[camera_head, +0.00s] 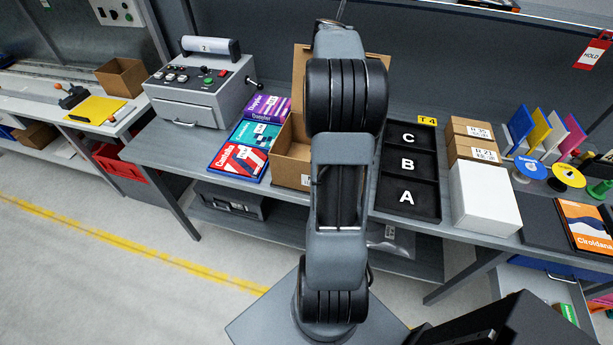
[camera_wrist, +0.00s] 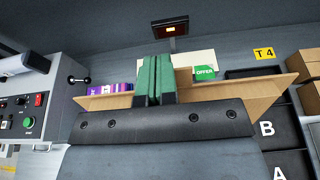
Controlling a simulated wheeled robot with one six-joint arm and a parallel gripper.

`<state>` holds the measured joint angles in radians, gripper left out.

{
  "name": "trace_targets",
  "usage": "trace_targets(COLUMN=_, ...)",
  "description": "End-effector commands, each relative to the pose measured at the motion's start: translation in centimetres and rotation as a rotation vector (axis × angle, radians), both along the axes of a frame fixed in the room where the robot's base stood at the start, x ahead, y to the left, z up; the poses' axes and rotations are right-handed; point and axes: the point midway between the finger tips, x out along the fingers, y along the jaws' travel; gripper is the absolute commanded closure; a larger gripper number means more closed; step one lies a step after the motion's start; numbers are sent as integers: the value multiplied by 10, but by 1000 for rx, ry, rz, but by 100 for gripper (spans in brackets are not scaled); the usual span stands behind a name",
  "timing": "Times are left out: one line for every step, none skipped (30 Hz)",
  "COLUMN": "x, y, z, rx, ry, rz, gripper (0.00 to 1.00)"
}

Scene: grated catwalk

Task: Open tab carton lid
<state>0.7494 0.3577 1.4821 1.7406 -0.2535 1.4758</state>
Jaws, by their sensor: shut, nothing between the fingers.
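The tab carton (camera_head: 289,168) is a brown cardboard box on the workbench, largely hidden behind my arm in the head view. A tall cardboard panel, apparently its lid (camera_head: 300,72), stands upright at the back. In the wrist view, cardboard flaps spread out left (camera_wrist: 105,101) and right (camera_wrist: 262,94) beyond my gripper. My gripper (camera_wrist: 155,62) has green fingers pressed together, with nothing between them. It is in front of or over the carton; contact cannot be told. The head view hides the gripper behind my arm.
Left of the carton lie colourful boxes (camera_head: 240,160) and a grey control machine (camera_head: 203,85) with a side crank. On the right are a black A-B-C tray (camera_head: 408,172), a white box (camera_head: 484,196) and small cartons (camera_head: 470,140). A small display (camera_wrist: 170,28) stands behind.

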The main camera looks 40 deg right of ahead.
Motion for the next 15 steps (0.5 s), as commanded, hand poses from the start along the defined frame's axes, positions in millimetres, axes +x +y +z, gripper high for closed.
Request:
trace_targets(x=0, y=0, z=0, rx=0, ry=0, rz=-1, gripper=100)
trace_targets(x=0, y=0, z=0, rx=0, ry=0, rz=-1, gripper=100)
trace_targets(x=0, y=0, z=0, rx=0, ry=0, rz=-1, gripper=100)
trace_targets(x=0, y=0, z=0, rx=0, ry=0, rz=-1, gripper=100)
trace_targets(x=0, y=0, z=0, rx=0, ry=0, rz=-1, gripper=100)
trace_targets(x=0, y=0, z=0, rx=0, ry=0, rz=0, gripper=100)
trace_targets(x=0, y=0, z=0, rx=0, ry=0, rz=0, gripper=100)
trace_targets(x=0, y=0, z=0, rx=0, ry=0, rz=0, gripper=100)
trace_targets(x=0, y=1, z=0, rx=0, ry=0, rz=0, gripper=100)
trace_targets(x=0, y=2, z=0, rx=0, ry=0, rz=1, gripper=100)
trace_targets(x=-1, y=3, z=1, rx=0, ry=1, rz=1, gripper=100)
trace_targets(x=-1, y=6, z=2, rx=0, ry=1, rz=1, gripper=100)
trace_targets(x=-3, y=8, z=3, rx=0, ry=0, rz=2, gripper=100)
trace_targets(x=-4, y=11, z=5, rx=-1, ry=-2, rz=2, gripper=100)
trace_targets(x=-7, y=16, z=6, rx=-1, ry=-1, rz=1, gripper=100)
